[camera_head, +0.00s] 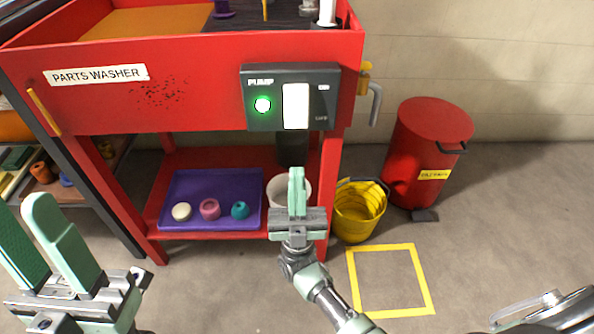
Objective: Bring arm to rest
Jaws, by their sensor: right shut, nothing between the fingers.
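My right gripper (297,188) is in the middle of the view. Its green fingers are together with nothing between them. It shows in front of the lower shelf of the red parts washer (200,110) and overlaps a white container there, partly hiding it. My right arm reaches up to it from the lower right. My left gripper (22,215) is at the lower left edge, with its two green fingers apart and nothing seen between them. It is partly cut off by the frame.
A purple tray (213,180) with several small parts lies on the washer's lower shelf. A pump panel (291,97) shows a lit green button. A yellow bucket (358,212) and red waste can (428,155) stand right. A yellow floor square (428,293) is empty.

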